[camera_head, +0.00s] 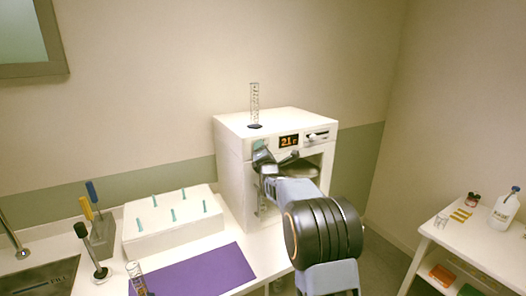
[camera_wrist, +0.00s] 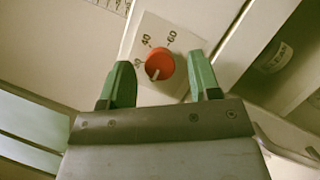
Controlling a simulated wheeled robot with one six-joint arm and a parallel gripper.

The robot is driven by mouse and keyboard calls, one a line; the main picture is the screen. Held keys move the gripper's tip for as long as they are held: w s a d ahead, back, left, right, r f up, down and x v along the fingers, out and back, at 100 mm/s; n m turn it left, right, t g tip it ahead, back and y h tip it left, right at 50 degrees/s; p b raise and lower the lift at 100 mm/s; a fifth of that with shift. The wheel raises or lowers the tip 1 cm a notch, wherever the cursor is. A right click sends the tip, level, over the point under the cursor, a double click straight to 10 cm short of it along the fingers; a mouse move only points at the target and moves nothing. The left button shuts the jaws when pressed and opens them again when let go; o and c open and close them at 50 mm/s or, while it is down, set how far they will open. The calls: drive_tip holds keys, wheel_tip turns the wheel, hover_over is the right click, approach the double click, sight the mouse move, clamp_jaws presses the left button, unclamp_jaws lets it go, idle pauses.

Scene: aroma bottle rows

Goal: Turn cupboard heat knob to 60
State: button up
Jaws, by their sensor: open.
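The red heat knob (camera_wrist: 159,62) shows in the wrist view on a pale dial plate with marks 40 and 60. Its light pointer line points down and slightly left, away from both marks; another mark at the left is partly hidden by a finger. My gripper (camera_wrist: 159,66) is open, with one green finger on each side of the knob; I cannot tell whether either touches it. In the head view the white cupboard (camera_head: 231,163) stands by the wall, with my gripper (camera_head: 262,155) at its front left. The knob is hidden there behind my gripper.
An orange digital display (camera_head: 289,141) is on the cupboard's upper front, and a clear cylinder (camera_head: 254,104) stands on top. A white peg rack (camera_head: 148,238) and a purple mat (camera_head: 205,272) lie to the left. A side table (camera_head: 467,248) with a white bottle (camera_head: 507,211) stands at right.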

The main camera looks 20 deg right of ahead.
drive_tip(key=shift+c, duration=0.2)
drive_tip(key=c, duration=0.9)
